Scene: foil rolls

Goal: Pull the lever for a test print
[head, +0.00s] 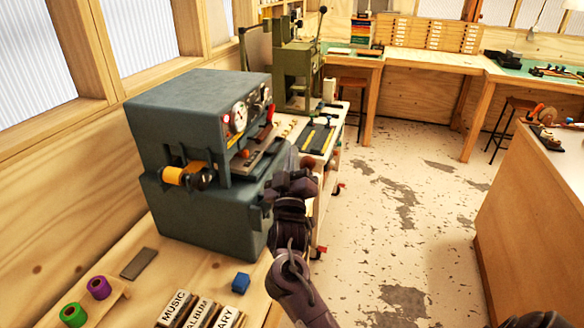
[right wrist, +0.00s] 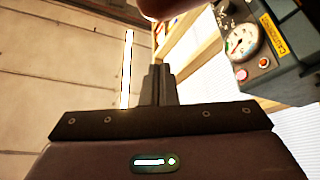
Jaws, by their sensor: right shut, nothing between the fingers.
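A blue-grey machine (head: 200,110) stands on the wooden bench at the left, with round gauges (head: 240,115) on its front. A small red handle (head: 270,113) sticks up at its right side; it looks like a lever. My left gripper is out of view.
Purple (head: 99,288) and green (head: 73,315) rolls, labelled blocks (head: 200,312) and a blue cube (head: 241,282) lie on the near bench. A green press (head: 297,75) stands behind the machine. A white-topped counter (head: 560,165) is at the right; the floor between is clear.

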